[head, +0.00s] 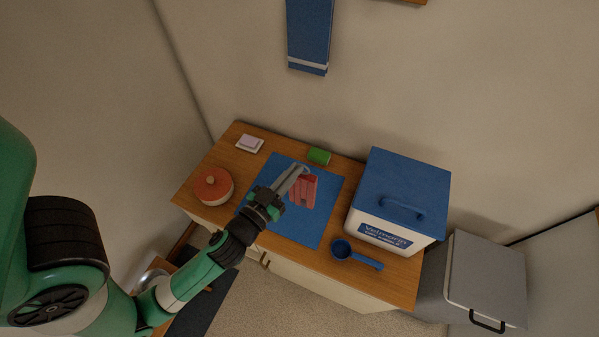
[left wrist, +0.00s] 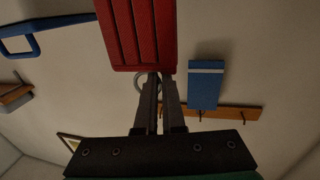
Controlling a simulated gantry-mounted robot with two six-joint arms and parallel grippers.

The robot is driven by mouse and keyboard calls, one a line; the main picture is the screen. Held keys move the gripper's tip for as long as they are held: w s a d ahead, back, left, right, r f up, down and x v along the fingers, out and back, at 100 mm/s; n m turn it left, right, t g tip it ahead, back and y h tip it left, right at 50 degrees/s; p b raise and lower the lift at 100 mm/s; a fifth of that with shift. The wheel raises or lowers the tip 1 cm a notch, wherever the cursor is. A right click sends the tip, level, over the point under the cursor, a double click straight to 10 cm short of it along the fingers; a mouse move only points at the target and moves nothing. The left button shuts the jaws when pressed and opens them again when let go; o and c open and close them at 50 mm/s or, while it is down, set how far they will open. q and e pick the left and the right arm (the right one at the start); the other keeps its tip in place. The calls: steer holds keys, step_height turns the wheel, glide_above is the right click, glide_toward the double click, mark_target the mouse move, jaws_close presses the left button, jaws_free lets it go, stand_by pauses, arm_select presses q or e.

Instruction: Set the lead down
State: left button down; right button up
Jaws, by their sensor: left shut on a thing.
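The lead (head: 303,190) is a red bundle of flat, side-by-side strips with a small ring at one end. My left gripper (head: 303,169) is shut on it at the ring end. In the head view it is over the blue mat (head: 316,226); whether it touches the mat is hard to tell. In the left wrist view, the red lead (left wrist: 137,35) extends from the closed fingers (left wrist: 159,80), with the ring beside them. My right gripper is not in view.
On the wooden counter (head: 250,167) stand a red lidded pot (head: 213,187), a pale block on a dish (head: 249,143), a green block (head: 319,156), a blue scoop (head: 343,249) and a large blue-lidded box (head: 400,197). The mat's front part is bare.

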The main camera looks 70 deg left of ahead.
arm_select(q)
steer(key=w+a+f+b, duration=0.2)
steer(key=w+a+f, duration=0.1)
steer(key=f, duration=0.3)
steer(key=shift+w+a, duration=0.35)
steer(key=shift+a, duration=0.35)
step_height(320, 180, down, 4)
steer(key=b, duration=0.3)
steer(key=shift+w+a+r, duration=0.1)
steer(key=c, duration=1)
jaws_free()
steer(key=shift+r, duration=0.1)
